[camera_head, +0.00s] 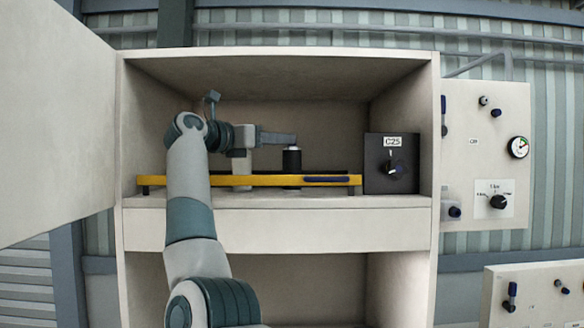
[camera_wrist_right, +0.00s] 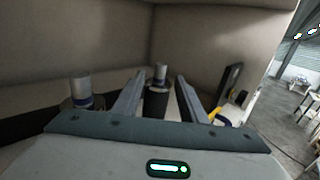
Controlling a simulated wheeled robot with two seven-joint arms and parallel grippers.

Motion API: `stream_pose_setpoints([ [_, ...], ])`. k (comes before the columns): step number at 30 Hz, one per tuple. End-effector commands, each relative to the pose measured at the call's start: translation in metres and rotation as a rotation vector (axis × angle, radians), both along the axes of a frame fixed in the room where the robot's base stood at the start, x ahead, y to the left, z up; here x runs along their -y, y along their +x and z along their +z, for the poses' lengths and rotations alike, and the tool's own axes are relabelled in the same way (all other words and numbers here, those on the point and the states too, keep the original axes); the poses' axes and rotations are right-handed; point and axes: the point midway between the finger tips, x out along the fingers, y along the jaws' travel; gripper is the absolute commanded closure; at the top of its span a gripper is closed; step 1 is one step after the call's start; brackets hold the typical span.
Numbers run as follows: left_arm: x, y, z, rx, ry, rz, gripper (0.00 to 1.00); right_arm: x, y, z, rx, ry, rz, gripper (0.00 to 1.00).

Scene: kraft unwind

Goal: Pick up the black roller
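The black roller (camera_head: 292,161) stands upright on the cabinet shelf, behind a yellow bar, with a pale top. My right gripper (camera_head: 290,139) reaches in from the left, its fingers level with or just above the roller's top. In the right wrist view the black roller (camera_wrist_right: 156,103) shows between the two spread fingers of my right gripper (camera_wrist_right: 159,80), with a gap on each side. The gripper is open and empty. My left gripper is not in view.
A second, pale roller (camera_head: 242,168) stands left of the black one, below my wrist. The yellow bar (camera_head: 220,181) runs along the shelf front. A dark box labelled C25 (camera_head: 391,163) stands at the right. The cabinet walls and ceiling enclose the arm; an open door (camera_head: 50,120) is left.

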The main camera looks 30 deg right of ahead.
Motion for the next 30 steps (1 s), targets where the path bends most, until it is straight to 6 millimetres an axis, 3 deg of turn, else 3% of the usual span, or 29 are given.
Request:
stream_pose_setpoints([
  [8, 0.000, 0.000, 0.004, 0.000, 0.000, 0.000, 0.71, 0.005, 0.001, 0.001, 0.000, 0.001, -0.001, 0.62],
  [21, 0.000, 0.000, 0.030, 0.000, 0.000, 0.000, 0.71, 0.053, 0.013, 0.001, -0.001, 0.001, -0.001, 0.62],
  [30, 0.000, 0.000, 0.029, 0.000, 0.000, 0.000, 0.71, 0.056, 0.014, 0.000, 0.000, 0.000, 0.000, 0.62],
])
